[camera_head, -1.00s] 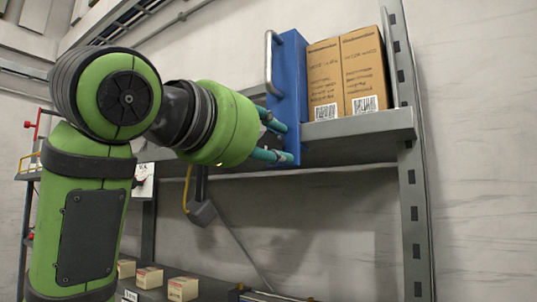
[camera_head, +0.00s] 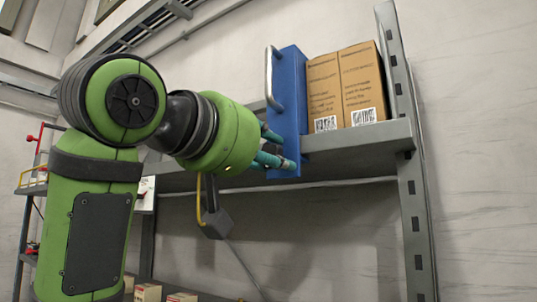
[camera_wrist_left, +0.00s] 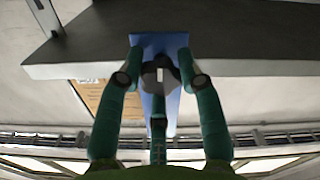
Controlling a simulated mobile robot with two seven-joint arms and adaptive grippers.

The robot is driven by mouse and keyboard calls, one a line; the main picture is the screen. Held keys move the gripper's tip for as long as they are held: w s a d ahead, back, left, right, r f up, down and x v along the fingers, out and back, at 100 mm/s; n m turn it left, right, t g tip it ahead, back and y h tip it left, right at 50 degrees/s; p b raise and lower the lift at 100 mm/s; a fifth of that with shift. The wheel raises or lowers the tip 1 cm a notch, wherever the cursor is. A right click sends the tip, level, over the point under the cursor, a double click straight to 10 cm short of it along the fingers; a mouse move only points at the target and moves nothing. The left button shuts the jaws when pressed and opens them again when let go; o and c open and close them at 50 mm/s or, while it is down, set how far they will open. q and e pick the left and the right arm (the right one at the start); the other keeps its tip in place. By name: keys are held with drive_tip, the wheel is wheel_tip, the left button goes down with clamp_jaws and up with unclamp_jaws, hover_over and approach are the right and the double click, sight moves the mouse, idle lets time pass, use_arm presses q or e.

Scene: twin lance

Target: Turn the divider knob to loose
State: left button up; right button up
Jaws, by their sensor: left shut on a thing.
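In the left wrist view, the gripper's teal fingers (camera_wrist_left: 160,78) are shut on a dark round knob (camera_wrist_left: 149,76) on the blue face. A short white mark on the knob points up and down in that picture. The knob is hidden behind the fingers in the head view. My right gripper is not in view.
Two cardboard boxes (camera_head: 342,88) stand on the grey shelf (camera_head: 360,140), just right of the divider. A slotted grey upright (camera_head: 412,190) is at the shelf's right end. A grey block with a yellow strip (camera_head: 217,222) hangs below my left gripper.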

use_arm(q)
drive_tip(key=o, duration=1.2)
drive_tip(key=shift+r, duration=0.2)
drive_tip(key=shift+c, duration=0.2)
drive_tip(key=shift+f, duration=0.1)
drive_tip(key=v, duration=1.2)
